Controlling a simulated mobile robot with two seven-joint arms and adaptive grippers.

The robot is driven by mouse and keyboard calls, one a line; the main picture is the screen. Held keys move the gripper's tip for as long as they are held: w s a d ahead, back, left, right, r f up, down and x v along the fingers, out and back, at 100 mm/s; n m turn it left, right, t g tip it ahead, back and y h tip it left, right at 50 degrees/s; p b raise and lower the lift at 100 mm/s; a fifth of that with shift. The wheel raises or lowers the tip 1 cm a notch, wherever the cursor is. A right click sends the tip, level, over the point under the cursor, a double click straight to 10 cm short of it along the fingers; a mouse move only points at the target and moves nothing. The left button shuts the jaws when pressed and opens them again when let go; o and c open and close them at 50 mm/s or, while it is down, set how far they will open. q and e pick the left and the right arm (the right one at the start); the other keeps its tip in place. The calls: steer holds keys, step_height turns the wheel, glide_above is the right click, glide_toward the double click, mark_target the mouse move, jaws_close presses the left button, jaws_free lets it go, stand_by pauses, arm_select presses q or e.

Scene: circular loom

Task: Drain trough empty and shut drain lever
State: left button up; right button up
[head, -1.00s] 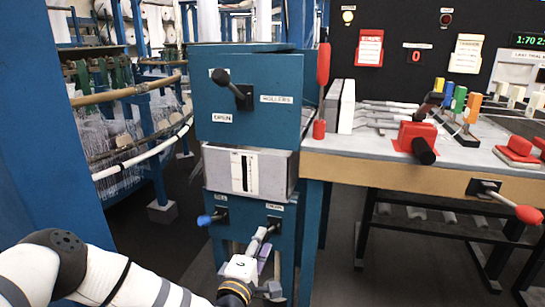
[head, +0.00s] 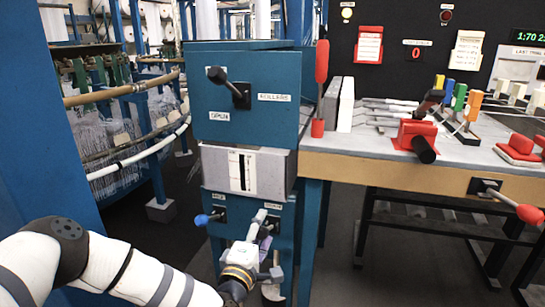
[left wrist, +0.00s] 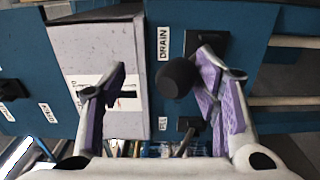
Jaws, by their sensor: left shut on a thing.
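The grey trough box (head: 278,172) with a white gauge plate and dark strip sits in the blue cabinet. Its inside is hidden, and I cannot read the level. The drain lever's black knob (left wrist: 176,78) stands between my left gripper's fingers (left wrist: 160,78) in the left wrist view, closer to the right finger, beside the DRAIN label (left wrist: 163,45). In the head view my left gripper (head: 262,228) is at the drain plate, shut on the lever and largely covering it. My right gripper is not in view.
A blue-knobbed lever (head: 204,219) sits just left of the drain. A black-knobbed lever (head: 232,88) sticks out of the upper blue panel (head: 265,75). A workbench (head: 400,170) with red controls stands at the right. Loom rails (head: 125,90) are at the left.

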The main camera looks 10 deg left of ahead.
arm_select(q)
steer(key=shift+s+r, duration=0.1)
steer(key=s+p, duration=0.3)
steer(key=s, duration=0.5)
steer(key=shift+a, duration=0.15)
arm_select(e)
steer(key=w+r, duration=0.1)
steer(key=w+r+t, duration=0.1)
steer(key=r, duration=0.1)
steer(key=shift+w+r, duration=0.1)
steer(key=shift+w, duration=0.05)
